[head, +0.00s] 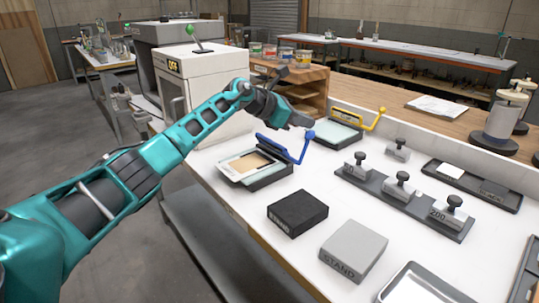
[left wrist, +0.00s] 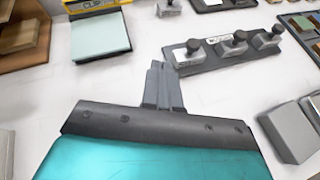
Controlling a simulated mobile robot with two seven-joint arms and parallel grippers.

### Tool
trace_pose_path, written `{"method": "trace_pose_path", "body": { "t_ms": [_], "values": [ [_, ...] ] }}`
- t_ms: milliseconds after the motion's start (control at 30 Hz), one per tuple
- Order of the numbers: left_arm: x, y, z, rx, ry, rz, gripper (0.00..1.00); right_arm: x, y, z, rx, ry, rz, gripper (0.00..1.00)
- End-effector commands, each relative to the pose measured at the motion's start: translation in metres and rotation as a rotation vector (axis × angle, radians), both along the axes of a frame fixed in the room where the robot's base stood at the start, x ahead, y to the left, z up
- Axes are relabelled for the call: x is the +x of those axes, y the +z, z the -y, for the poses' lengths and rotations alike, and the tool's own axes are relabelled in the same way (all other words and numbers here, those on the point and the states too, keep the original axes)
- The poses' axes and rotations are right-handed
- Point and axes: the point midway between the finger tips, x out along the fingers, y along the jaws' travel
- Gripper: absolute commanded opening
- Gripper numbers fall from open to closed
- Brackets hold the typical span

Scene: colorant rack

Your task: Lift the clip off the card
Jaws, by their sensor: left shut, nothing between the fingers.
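A board with a blue-handled clip (head: 290,150) stands on the white table and bears a tan card (head: 248,163). Behind it is a second board with a yellow-handled clip (head: 368,124) and a pale green pad (head: 333,134). In the left wrist view the yellow clip (left wrist: 92,4) is partly cut off, with the word CLIP above its pad (left wrist: 100,36). My left gripper (head: 304,121) is shut and empty, just above the blue handle's ball in the head view. Its closed fingers also show in the left wrist view (left wrist: 158,68). My right gripper is not in view.
A black stand block (head: 297,212) and a grey one (head: 353,250) lie at the front. A dark rack (head: 420,208) holds knobbed weights on the right. A white box marked OFF (head: 205,75) stands behind my arm. Bare white table lies between the clips and the rack.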

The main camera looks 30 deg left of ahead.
Motion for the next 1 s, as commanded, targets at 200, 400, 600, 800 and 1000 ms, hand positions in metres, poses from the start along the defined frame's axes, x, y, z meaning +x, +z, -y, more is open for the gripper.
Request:
{"method": "trace_pose_path", "body": {
  "t_ms": [200, 400, 600, 800, 1000],
  "values": [
    [0.012, -0.002, 0.005, 0.032, 0.0, -0.088, 0.0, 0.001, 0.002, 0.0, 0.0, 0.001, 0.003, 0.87],
    [0.016, -0.009, 0.006, 0.045, 0.001, -0.129, 0.0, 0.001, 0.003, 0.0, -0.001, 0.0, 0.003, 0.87],
    [0.017, -0.009, 0.006, 0.044, 0.0, -0.127, 0.0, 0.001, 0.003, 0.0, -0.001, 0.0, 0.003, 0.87],
    [0.016, -0.009, 0.006, 0.044, 0.0, -0.127, 0.0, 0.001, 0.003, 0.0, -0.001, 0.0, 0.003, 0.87],
    [0.016, -0.009, 0.006, 0.044, 0.0, -0.127, 0.0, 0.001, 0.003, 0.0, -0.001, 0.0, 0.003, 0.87]
  ]
}}
